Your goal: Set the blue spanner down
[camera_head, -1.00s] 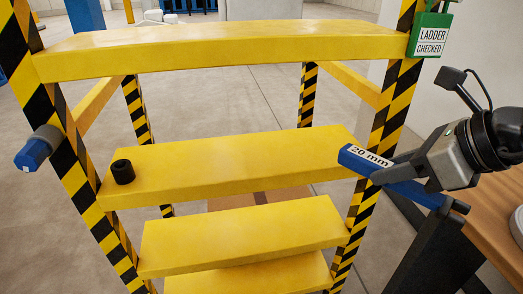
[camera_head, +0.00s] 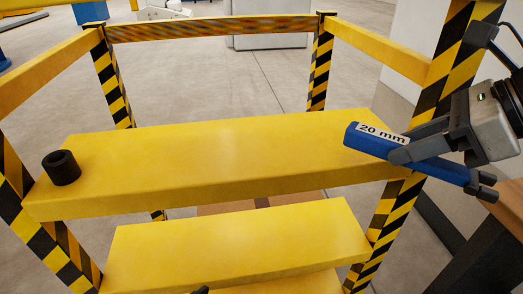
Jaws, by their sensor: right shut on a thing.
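The blue spanner (camera_head: 430,166) is a long bar with a white "20 mm" label at its left end. My right gripper (camera_head: 430,147) is shut on it, coming in from the right. The spanner's labelled end overlaps the right end of the yellow upper step (camera_head: 220,160) in the picture; I cannot tell whether it touches the step. Its other end reaches out past the step's right end. My left gripper is not recognisable in view.
A black hollow cylinder (camera_head: 61,167) stands on the step's left end. A lower yellow step (camera_head: 230,245) lies below. Striped posts (camera_head: 110,75) and yellow rails (camera_head: 210,27) surround the steps. The step's middle is clear. A small dark bit at the bottom edge is unclear.

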